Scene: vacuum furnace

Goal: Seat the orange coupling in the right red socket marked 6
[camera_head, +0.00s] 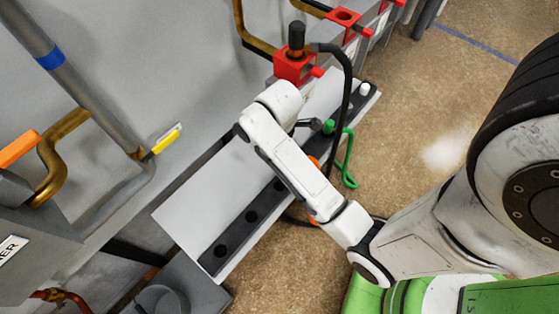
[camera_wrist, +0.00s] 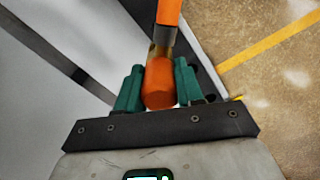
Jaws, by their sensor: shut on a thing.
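In the wrist view my gripper (camera_wrist: 159,84) has its teal fingers on both sides of the orange coupling (camera_wrist: 160,88) and is shut on it. A brass-coloured neck and an orange length run from the coupling toward the top of that view. In the head view my arm hides the gripper and most of the coupling; only small orange patches show beside the arm. A red socket block (camera_head: 293,66) on the wall holds a black plug with a black hose. Another red socket (camera_head: 345,17), farther up and right, shows an open top. No number 6 is readable.
A pale shelf (camera_head: 190,208) with a dark strip of holes (camera_head: 236,232) lies under my arm. Pipes with a yellow handle (camera_head: 167,139) line the left wall. Brown floor lies right.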

